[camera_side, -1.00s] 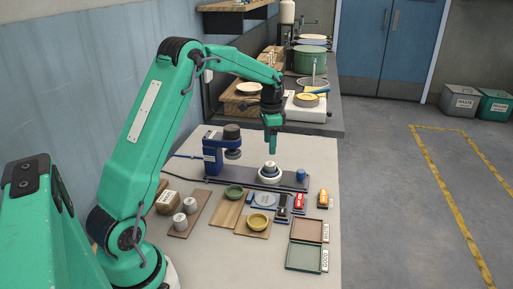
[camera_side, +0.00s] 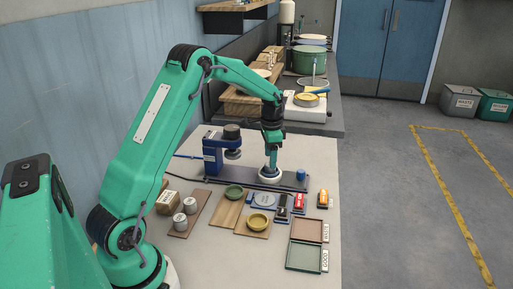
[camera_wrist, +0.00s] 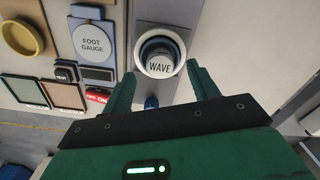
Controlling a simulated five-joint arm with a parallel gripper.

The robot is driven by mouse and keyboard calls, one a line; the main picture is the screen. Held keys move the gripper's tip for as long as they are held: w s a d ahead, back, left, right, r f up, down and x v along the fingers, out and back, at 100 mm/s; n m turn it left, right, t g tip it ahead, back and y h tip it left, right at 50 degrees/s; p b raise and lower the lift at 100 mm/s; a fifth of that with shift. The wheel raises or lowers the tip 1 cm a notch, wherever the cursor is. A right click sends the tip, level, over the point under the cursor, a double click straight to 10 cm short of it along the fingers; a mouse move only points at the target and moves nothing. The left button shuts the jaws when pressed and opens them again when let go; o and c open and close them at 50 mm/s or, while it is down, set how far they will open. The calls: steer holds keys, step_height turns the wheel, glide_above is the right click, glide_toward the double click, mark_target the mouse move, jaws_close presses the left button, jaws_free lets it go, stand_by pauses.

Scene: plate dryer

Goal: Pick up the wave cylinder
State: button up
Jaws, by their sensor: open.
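The wave cylinder (camera_wrist: 159,66) shows in the wrist view as a round piece with a white face marked WAVE and a dark blue-grey body. It sits within a white ring (camera_wrist: 142,66). My gripper (camera_wrist: 161,70) is open, with one green finger on each side of the cylinder; I cannot tell whether they touch it. In the side view my gripper (camera_side: 270,168) is low over the white ring (camera_side: 268,180) on the dark blue base (camera_side: 240,180), and hides most of the cylinder.
A blue press-like stand (camera_side: 213,150) rises left of my gripper on the same base. A small blue knob (camera_side: 301,175) is on its right. The table's right side is clear.

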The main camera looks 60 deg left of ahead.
steer(key=shift+f, duration=1.2)
steer(key=c, duration=1.1)
steer(key=shift+r, duration=0.25)
steer(key=shift+r, duration=0.65)
step_height(320, 180, up, 2)
steer(key=shift+r, duration=0.2)
steer(key=d+r, duration=0.2)
steer(key=d, duration=0.1)
steer(key=s+d+r, duration=0.1)
steer(key=d+r, duration=0.1)
steer(key=d, duration=0.2)
steer(key=s+d+r, duration=0.1)
steer(key=d+r, duration=0.2)
steer(key=d, duration=0.1)
steer(key=shift+d, duration=0.25)
